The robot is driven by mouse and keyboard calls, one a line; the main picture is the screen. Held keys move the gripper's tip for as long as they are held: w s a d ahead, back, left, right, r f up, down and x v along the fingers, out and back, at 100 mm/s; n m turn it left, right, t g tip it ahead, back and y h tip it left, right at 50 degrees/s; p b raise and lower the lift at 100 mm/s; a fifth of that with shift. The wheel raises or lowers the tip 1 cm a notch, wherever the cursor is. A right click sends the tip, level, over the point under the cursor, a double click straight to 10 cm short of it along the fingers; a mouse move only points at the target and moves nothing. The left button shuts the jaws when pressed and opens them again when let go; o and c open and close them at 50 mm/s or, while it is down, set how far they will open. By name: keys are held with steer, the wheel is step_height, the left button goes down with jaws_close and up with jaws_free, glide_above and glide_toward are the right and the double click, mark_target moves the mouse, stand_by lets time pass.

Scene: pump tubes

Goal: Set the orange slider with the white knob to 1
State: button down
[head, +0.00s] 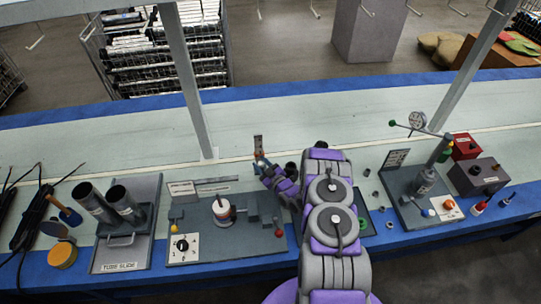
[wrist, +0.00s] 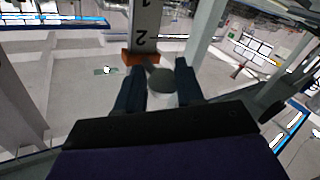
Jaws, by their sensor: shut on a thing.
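The orange slider (wrist: 141,57) sits on a pale scale strip (wrist: 146,18) in the wrist view. The numbers 2 and 1 show upside down on the strip. The slider is beside the 2, with the 1 farther off at the top edge. The rounded knob (wrist: 160,78) looks grey in shade and is between the two dark blue fingers of my gripper (wrist: 160,85). My gripper is shut on the knob. In the head view my gripper (head: 262,166) is at the small upright scale (head: 258,143), behind the middle panel; the slider is tiny there.
A tube stand (head: 125,240) is farther left. A gauge stand (head: 420,205) and red box (head: 466,147) are at right. A post (head: 190,80) rises behind.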

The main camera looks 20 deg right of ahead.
steer(key=shift+d, duration=0.3)
steer(key=shift+a+r, duration=0.2)
steer(key=shift+a, duration=0.85)
steer(key=c, duration=1.1)
jaws_free()
steer(key=shift+o, duration=0.8)
steer(key=shift+d, duration=0.25)
steer(key=shift+o, duration=0.5)
steer(key=shift+d+f, duration=0.15)
steer(key=shift+d, duration=0.3)
steer(key=shift+s+a, duration=0.1)
steer(key=shift+s, duration=0.15)
steer(key=p+v, duration=0.4)
steer(key=v, duration=1.3)
steer(key=shift+o, duration=0.2)
steer(key=shift+w+f, duration=0.1)
steer(key=shift+w, duration=0.05)
